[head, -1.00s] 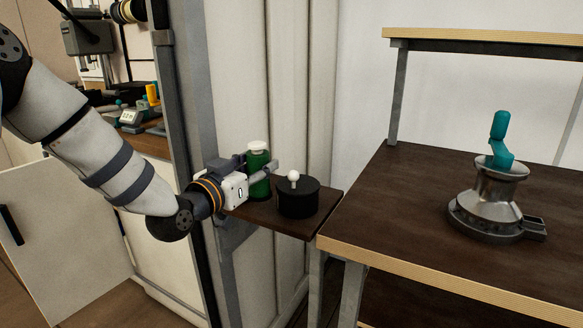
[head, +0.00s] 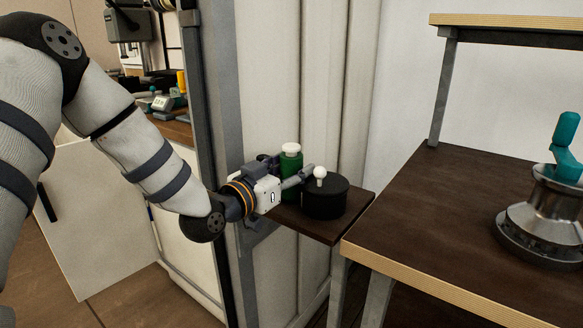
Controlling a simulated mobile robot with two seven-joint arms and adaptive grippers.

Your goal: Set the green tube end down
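The green tube (head: 291,164), with a white top, stands upright at the small dark side shelf (head: 330,227), against the pale panel. My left gripper (head: 304,176) reaches in from the left at tube height. One grey finger passes in front of the tube's lower part. The other finger is mostly hidden, so I cannot tell whether the gripper is closed on the tube. The tube's bottom is hidden behind the gripper. My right gripper is not in view.
A black round container (head: 325,198) with a white ball knob stands just right of the finger. A larger dark table (head: 430,225) with a light edge lies to the right, holding a metal winch (head: 545,215) with a teal handle (head: 565,135). A grey post stands left.

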